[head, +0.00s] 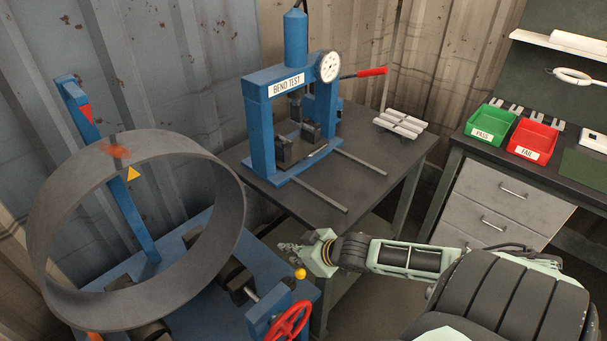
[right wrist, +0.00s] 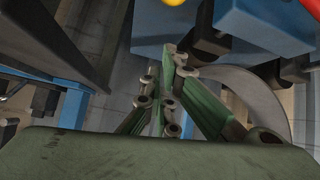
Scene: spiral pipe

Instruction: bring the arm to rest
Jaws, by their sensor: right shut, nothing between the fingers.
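My right arm comes in from the lower right of the head view. Its gripper (head: 290,248) is a small pale green and grey shape in front of the bend test table and above the blue pipe stand. In the right wrist view the green fingers (right wrist: 168,90) of this gripper are closed together with nothing between them. They point toward the floor and the blue stand. My left gripper does not show in either view.
A large grey pipe ring (head: 38,235) stands on the blue stand (head: 210,325) at left, with a red handwheel (head: 288,322). The blue bend test press (head: 262,125) stands on a dark table (head: 375,172). Green (head: 487,124) and red (head: 533,138) bins sit on the right bench.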

